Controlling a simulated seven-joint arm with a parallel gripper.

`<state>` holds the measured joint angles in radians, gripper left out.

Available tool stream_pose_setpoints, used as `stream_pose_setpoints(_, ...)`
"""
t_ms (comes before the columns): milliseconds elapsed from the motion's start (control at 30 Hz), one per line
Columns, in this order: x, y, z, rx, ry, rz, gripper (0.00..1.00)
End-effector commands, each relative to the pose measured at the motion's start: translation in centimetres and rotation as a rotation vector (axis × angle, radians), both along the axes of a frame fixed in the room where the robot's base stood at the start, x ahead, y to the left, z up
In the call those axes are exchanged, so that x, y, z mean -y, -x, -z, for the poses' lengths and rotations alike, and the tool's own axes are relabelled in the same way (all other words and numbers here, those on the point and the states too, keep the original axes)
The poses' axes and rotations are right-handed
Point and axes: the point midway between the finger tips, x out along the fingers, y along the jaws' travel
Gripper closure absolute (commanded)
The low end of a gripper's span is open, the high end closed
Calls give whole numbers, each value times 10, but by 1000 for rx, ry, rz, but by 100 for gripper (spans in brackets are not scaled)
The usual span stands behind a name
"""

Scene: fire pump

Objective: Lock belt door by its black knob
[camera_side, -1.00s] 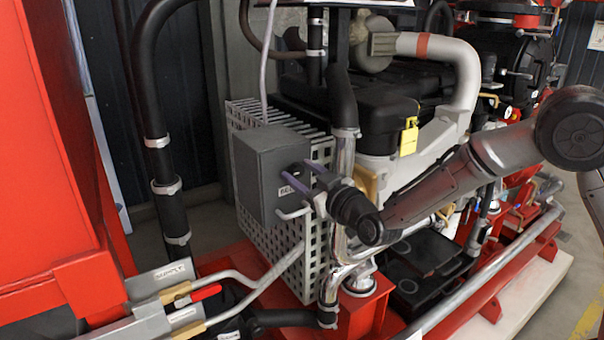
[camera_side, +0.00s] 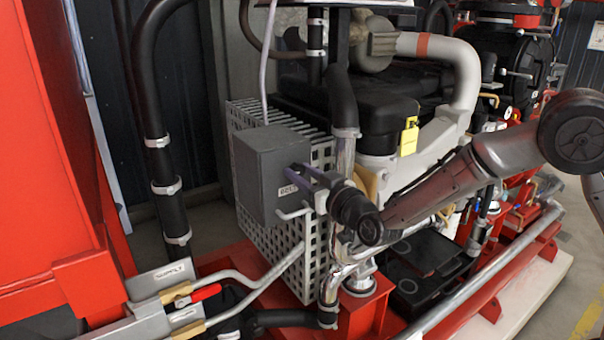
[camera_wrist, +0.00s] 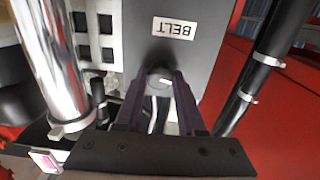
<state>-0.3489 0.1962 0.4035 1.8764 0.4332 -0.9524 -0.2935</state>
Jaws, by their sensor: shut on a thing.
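The belt door is a dark grey box front (camera_side: 262,190) on the white lattice guard. A white BELT label (camera_wrist: 173,28) shows upside down on it in the wrist view. My gripper (camera_side: 292,176) reaches the door's right-hand face with its purple fingers. In the wrist view my gripper (camera_wrist: 158,76) has both fingers closed around the black knob (camera_wrist: 158,68) just beside the label. The fingers hide most of the knob, and in the side view they cover it and part of the label.
The white lattice guard (camera_side: 270,250) surrounds the box. A chrome pipe (camera_wrist: 52,70) runs close beside my gripper. A black engine block (camera_side: 350,105) stands behind, and a black hose (camera_side: 160,120) rises at left.

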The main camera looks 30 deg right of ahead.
Motion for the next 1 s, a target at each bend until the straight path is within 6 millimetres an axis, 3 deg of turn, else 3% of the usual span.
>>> stream_pose_setpoints(1000, 2, 0, 1, -2, -958, 1, 100)
